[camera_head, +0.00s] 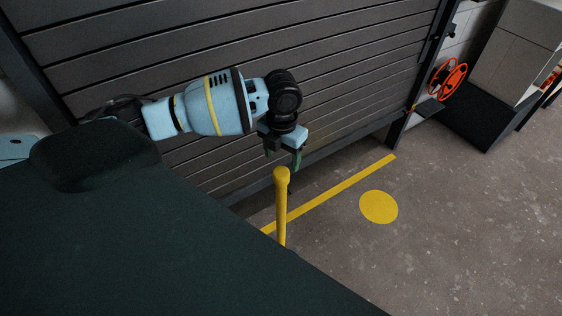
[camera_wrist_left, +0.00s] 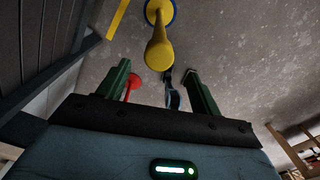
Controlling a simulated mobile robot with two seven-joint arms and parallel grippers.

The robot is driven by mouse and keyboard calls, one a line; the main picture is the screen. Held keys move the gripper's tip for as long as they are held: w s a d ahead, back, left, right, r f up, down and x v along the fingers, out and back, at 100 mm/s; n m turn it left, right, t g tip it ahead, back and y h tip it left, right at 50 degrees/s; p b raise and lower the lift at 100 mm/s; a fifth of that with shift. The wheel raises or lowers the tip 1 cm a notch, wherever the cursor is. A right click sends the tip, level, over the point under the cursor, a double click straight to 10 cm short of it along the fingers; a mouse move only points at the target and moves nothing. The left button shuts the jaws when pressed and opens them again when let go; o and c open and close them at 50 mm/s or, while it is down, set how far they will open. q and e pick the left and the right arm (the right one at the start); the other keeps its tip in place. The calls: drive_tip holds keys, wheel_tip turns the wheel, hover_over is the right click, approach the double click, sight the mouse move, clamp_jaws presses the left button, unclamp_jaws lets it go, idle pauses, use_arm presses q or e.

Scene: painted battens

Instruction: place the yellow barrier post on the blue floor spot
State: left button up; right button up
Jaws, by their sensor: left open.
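The yellow barrier post (camera_head: 281,205) stands upright left of the yellow floor spot, its lower end hidden behind a dark surface in the head view. In the left wrist view the post (camera_wrist_left: 159,52) shows from its rounded top down to a yellow base. A blue rim (camera_wrist_left: 174,18) shows around that base, seemingly the blue floor spot mostly covered by it. My left gripper (camera_head: 284,160) is just above the post's top. Its green fingers are open and empty in the left wrist view (camera_wrist_left: 158,68), with the post's top near the gap between them. My right gripper is out of view.
A grey slatted shutter (camera_head: 340,95) stands behind the post. A yellow floor stripe (camera_head: 340,189) and a yellow floor spot (camera_head: 378,207) lie on the concrete. An orange wheel (camera_head: 446,80) is at the upper right. The floor at right is clear.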

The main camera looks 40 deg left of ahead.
use_arm(q)
drive_tip(key=shift+r, duration=1)
drive_tip(key=shift+f, duration=0.1)
